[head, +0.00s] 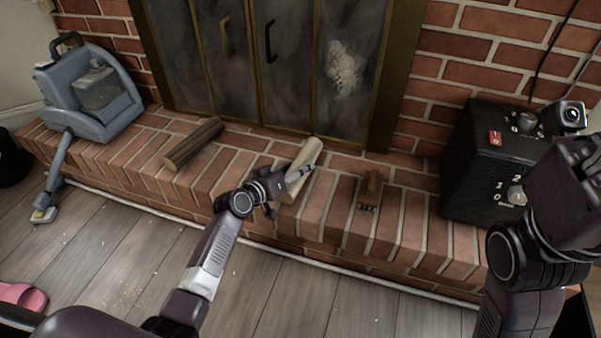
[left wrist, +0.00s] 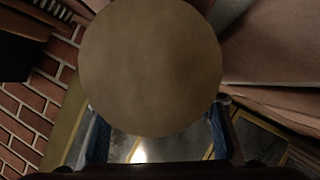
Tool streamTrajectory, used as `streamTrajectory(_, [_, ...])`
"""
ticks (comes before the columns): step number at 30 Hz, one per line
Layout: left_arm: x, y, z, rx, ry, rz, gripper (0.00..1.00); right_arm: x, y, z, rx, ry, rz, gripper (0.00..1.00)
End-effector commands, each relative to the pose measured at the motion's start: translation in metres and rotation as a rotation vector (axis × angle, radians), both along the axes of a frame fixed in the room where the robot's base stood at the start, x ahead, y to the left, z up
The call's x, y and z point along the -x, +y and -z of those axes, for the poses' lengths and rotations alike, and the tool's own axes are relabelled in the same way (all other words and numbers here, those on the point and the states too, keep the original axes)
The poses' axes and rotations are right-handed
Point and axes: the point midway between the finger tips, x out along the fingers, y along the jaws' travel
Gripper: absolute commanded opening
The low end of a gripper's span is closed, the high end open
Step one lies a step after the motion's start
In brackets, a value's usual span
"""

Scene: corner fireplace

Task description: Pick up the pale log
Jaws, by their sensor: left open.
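The pale log (head: 308,155) lies on the brick hearth in front of the fireplace doors, slanting up to the right. My left gripper (head: 284,188) is at the log's near part in the head view, with its fingers open. In the left wrist view the log's round, flat end (left wrist: 152,66) fills the middle, very close to the camera. The blue-edged fingers (left wrist: 158,140) show below it, one on each side. I cannot tell whether they touch the log. My right arm shows at the right edge of the head view, but its fingers are not visible.
A dark brown log (head: 193,143) lies to the left on the brick hearth (head: 240,165). A small brown brush-like object (head: 371,190) lies to the right. A black box with knobs (head: 480,165) stands further right, and a blue-grey cleaning machine (head: 85,100) stands at the left.

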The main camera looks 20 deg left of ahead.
Motion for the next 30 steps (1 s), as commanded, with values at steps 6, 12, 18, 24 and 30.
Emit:
streamTrajectory(6, [-0.0003, 0.0, -0.0003, 0.0, 0.0, 0.0, 0.5, 0.0002, 0.0, -0.0008, 0.0, 0.0, 0.0, 0.4])
streamTrajectory(12, [-0.0001, 0.0001, -0.0002, -0.001, 0.0, 0.0, 0.28, 0.0001, 0.0, -0.0006, 0.0, 0.0, 0.0, 0.4])
streamTrajectory(18, [-0.0001, 0.0004, -0.0001, -0.001, 0.0, 0.0, 0.06, 0.0, 0.0002, -0.0005, 0.0, 0.0, 0.0, 0.4])
streamTrajectory(24, [-0.0011, 0.0007, -0.0026, 0.0, -0.005, -0.002, 0.01, -0.0001, 0.0002, -0.0006, 0.0, 0.0, 0.0, 0.4])
streamTrajectory(30, [-0.001, 0.0006, -0.0064, 0.0, -0.004, -0.001, 0.01, 0.0004, 0.0, -0.0031, 0.0, -0.002, -0.001, 0.4])
